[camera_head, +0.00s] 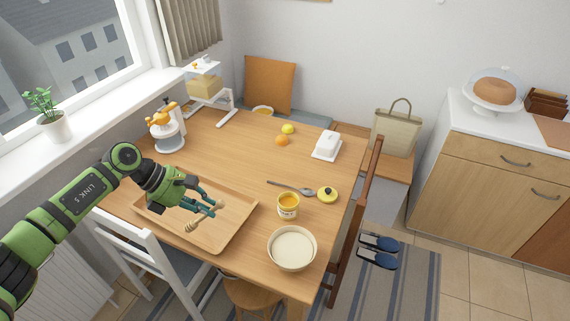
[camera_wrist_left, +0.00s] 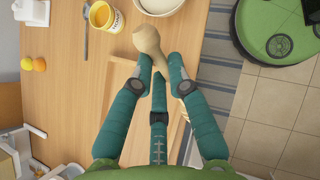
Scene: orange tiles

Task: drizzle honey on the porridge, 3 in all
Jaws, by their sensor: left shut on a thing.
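My left gripper (camera_head: 206,203) is shut on a wooden honey dipper (camera_head: 192,226) and holds it over the wooden tray (camera_head: 241,226). In the left wrist view the dipper (camera_wrist_left: 146,40) shows between the fingertips (camera_wrist_left: 156,66). The open honey jar (camera_head: 288,210), with yellow contents and a white label, stands right of the tray; it also shows in the left wrist view (camera_wrist_left: 104,18). The bowl of pale porridge (camera_head: 292,248) stands in front of the jar, near the table's front right corner; its edge shows in the left wrist view (camera_wrist_left: 160,8). My right gripper is out of view.
A yellow lid (camera_head: 327,195) and a spoon (camera_head: 290,187) lie near the jar. An orange (camera_head: 282,141), a lemon (camera_head: 288,129) and a white butter dish (camera_head: 327,147) are farther back. A juicer (camera_head: 167,131) stands at the left. Chairs border the table (camera_head: 236,165).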

